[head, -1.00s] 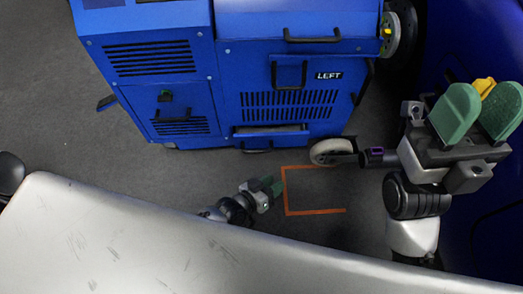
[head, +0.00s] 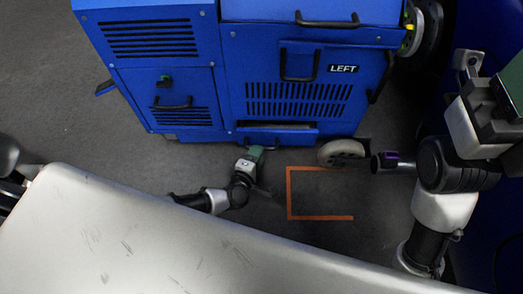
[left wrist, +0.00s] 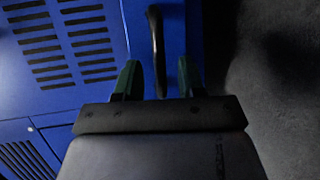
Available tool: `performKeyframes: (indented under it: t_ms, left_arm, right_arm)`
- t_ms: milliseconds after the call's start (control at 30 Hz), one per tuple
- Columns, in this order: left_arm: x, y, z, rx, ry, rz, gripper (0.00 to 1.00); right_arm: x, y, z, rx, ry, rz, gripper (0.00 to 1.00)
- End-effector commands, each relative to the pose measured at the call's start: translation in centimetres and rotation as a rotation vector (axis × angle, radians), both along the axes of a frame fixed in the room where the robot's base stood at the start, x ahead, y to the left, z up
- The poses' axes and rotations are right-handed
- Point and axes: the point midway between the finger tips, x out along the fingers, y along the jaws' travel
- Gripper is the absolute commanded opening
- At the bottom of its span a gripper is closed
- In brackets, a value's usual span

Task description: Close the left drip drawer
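The left drip drawer (head: 290,136) is the low blue drawer at the bottom of the blue cabinet marked LEFT. It stands out a little, with a dark gap above its front. My left gripper (head: 256,151) is low in front of the drawer, close to its dark handle. In the left wrist view the green fingers (left wrist: 159,78) are apart, and a dark bar handle (left wrist: 156,40) shows just beyond and between them. I cannot tell whether they touch it. My right gripper (head: 512,80) is at the right edge, partly cut off, so its fingers cannot be judged.
The blue cabinet (head: 236,70) has further handles and a caster wheel (head: 340,152) right of the drawer. An orange floor outline (head: 290,195) lies on clear grey floor. A pale metal surface (head: 180,240) fills the foreground.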

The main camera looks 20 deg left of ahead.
Motion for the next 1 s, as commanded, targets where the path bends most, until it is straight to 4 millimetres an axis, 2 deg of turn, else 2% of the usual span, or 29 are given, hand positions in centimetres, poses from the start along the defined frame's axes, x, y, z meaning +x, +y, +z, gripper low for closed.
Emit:
performKeyframes:
  t_ms: [100,233,600,867,1000]
  left_arm:
    - [1.9,-0.2,-0.6,0.003,-0.002,0.000,0.39]
    - [3.1,-0.4,-0.7,0.002,-0.002,0.000,0.39]
    - [3.6,-0.4,-0.6,0.002,0.000,0.000,0.39]
    - [3.6,-0.4,-0.6,0.002,0.000,0.000,0.00]
    - [3.5,-0.4,-0.6,0.002,0.000,0.000,0.00]
  right_arm:
    - [-0.4,0.1,0.1,-0.002,-0.032,-0.002,0.43]
    - [-0.6,0.1,0.5,-0.003,-0.051,-0.002,0.43]
    - [-0.8,0.1,0.9,-0.005,-0.058,-0.003,0.43]
    - [-0.8,0.1,0.9,-0.005,-0.059,-0.003,0.43]
    - [-0.8,0.1,0.9,-0.005,-0.059,-0.003,0.43]
